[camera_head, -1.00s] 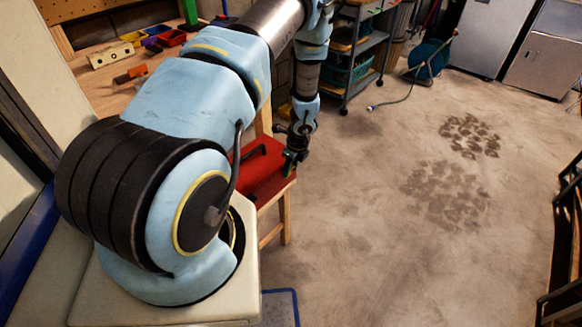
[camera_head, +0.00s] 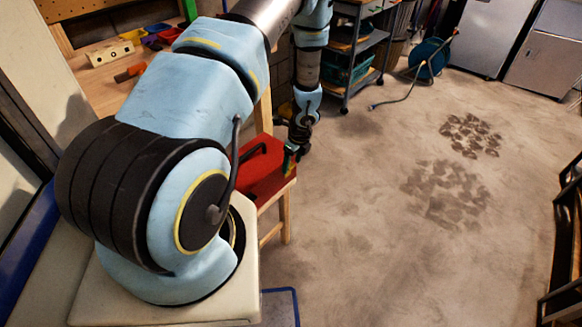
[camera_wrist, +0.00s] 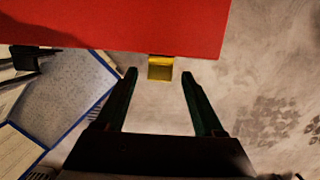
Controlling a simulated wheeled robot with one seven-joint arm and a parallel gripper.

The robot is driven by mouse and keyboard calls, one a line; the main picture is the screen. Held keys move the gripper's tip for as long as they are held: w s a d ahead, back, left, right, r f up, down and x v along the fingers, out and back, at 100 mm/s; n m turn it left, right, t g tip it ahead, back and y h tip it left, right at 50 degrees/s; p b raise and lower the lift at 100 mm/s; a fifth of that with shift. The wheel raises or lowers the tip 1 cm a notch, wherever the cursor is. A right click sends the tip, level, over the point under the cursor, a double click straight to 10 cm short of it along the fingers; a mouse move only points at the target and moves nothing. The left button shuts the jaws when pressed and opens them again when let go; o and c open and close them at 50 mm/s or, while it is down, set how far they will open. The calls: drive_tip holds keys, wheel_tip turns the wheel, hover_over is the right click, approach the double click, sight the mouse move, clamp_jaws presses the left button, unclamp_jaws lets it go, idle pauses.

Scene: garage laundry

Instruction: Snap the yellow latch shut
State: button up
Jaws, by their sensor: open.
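The red toolbox (camera_head: 262,172) with a dark handle sits on a wooden stand beside my base. In the wrist view its red body (camera_wrist: 120,22) fills the top, and the yellow latch (camera_wrist: 160,68) juts out past its lower edge. My gripper (camera_wrist: 159,78) is open and empty, with one finger either side of the latch in the picture and a gap on both sides. I cannot tell how far the latch is from the fingers in depth. In the head view my gripper (camera_head: 291,158) is at the toolbox's right end and partly hides it.
A wooden workbench (camera_head: 108,84) with small coloured bins and a wooden block stands at the left. A grey cart (camera_head: 366,50) and a blue hose reel (camera_head: 430,58) are farther back. The concrete floor to the right is open, with dark stains.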

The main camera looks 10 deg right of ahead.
drive_tip(key=v, duration=0.8)
drive_tip(key=shift+b, duration=0.3)
drive_tip(key=shift+r, duration=0.1)
drive_tip(key=s+a+r+n, duration=0.2)
drive_tip(key=a+r+n, duration=0.3)
drive_tip(key=r+n, duration=0.15)
drive_tip(key=s+a+r+n, duration=0.1)
drive_tip(key=a+r+n, duration=0.45)
drive_tip(key=r, duration=0.25)
drive_tip(key=s+a+r+n+h, duration=0.1)
drive_tip(key=s+a+r+n, duration=0.4)
drive_tip(key=s+r+n, duration=0.5)
drive_tip(key=s+n, duration=0.1)
drive_tip(key=n, duration=0.3)
drive_tip(key=shift+s+r+h, duration=0.3)
drive_tip(key=shift+h, duration=0.1)
drive_tip(key=shift+o, duration=0.2)
